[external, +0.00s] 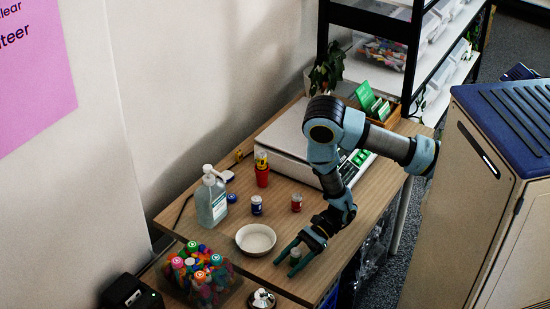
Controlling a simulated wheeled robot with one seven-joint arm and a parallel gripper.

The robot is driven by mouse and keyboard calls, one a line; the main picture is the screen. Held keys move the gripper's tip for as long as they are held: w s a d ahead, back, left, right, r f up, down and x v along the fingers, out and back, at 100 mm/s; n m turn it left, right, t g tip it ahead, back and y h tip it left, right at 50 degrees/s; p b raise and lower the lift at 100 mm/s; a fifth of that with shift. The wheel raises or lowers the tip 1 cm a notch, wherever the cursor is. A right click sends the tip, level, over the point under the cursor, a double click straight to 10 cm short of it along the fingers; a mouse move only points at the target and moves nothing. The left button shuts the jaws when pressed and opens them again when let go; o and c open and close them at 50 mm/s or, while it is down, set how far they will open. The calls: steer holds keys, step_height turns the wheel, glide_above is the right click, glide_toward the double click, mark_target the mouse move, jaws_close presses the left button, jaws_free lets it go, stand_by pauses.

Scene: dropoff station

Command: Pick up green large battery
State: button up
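The green large battery (295,257) stands upright on the wooden table near its front right edge. Its dark green side and paler top show between the fingers. My gripper (286,268) is low over the table, with its two teal fingers spread on either side of the battery. The fingers look wider apart than the battery. Whether either finger touches it is too small to tell.
A white bowl (256,239) stands just left of my gripper. A blue battery (257,205), a red battery (297,202), a red cup (262,174) and a sanitizer bottle (211,200) stand behind. A marker bin (202,273) is at the front left.

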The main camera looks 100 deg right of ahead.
jaws_close()
steer(key=shift+r, duration=0.15)
stand_by(0.5)
